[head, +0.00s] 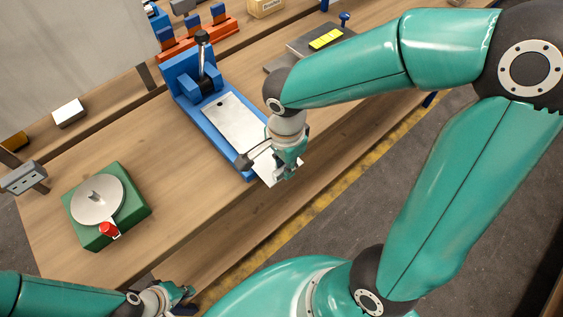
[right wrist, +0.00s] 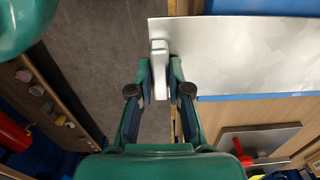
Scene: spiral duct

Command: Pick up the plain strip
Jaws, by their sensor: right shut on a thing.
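The plain strip (head: 228,118) is a flat silvery metal sheet lying along the blue base of a bench device. Its near end extends past the base's front end. In the right wrist view the strip (right wrist: 250,55) spreads right from the fingers. My right gripper (head: 289,158) is at the strip's near end, shut on it, partly covering that end. The right wrist view shows its fingers (right wrist: 159,82) close together with a pale piece between them. My left gripper (head: 178,291) is low at the bench's front edge, away from the strip; its finger opening is unclear.
The blue device (head: 183,85) has an upright lever (head: 202,55) at its far end. A green block (head: 137,205) with a round metal disc (head: 97,200) and red knob stands left. A grey plate with a yellow label (head: 326,39) lies at back. Bare wood lies between.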

